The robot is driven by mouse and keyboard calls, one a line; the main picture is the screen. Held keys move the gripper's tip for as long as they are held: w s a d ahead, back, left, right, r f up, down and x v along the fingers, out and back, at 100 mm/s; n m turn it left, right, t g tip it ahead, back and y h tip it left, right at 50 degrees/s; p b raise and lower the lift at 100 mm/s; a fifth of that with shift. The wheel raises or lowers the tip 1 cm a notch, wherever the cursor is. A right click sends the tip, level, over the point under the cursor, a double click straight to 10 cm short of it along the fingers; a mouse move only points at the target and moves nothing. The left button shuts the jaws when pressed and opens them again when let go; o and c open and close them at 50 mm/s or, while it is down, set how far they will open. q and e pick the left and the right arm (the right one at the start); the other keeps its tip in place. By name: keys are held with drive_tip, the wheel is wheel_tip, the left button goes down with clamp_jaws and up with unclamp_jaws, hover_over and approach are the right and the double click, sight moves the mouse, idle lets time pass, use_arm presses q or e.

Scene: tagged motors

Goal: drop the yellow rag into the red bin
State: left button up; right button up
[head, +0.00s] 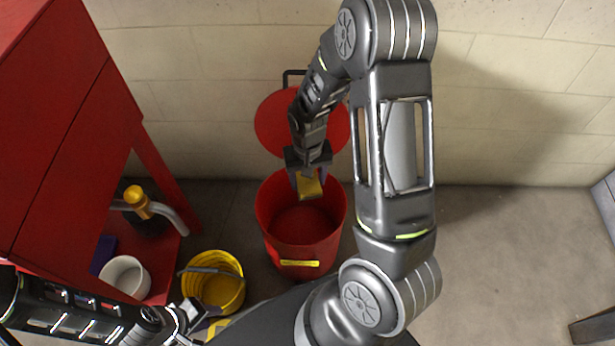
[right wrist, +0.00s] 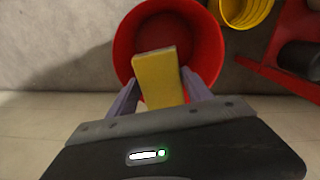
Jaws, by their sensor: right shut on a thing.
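The yellow rag (head: 309,189) is a flat folded piece held between the fingers of my right gripper (head: 308,176). In the right wrist view the rag (right wrist: 159,78) stands out between the two purple-grey fingers of the gripper (right wrist: 162,98). The red bin (head: 293,255) stands on the floor with its mouth open. The rag hangs above the bin opening, toward its back right, apart from the floor of the bin. The bin also shows behind the rag in the right wrist view (right wrist: 208,40). My left gripper (head: 190,319) is low at the left; its finger state is unclear.
A round red lid (head: 273,122) is raised behind the bin, near the pale block wall. A yellow bucket (head: 232,294) stands left of the bin. A red shelf unit (head: 60,130) at left holds a white pot (head: 125,275) and a dark yellow-topped object (head: 139,204).

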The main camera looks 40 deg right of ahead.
drive_tip(key=shift+f, duration=0.1)
wheel_tip(320, 180, down, 6)
drive_tip(key=b, duration=0.5)
drive_tip(key=o, duration=1.3)
drive_tip(key=shift+c, duration=0.2)
drive_tip(key=shift+r, duration=0.2)
wheel_tip(320, 180, up, 8)
drive_tip(key=shift+f+p, duration=0.2)
drive_tip(key=shift+p, duration=0.85)
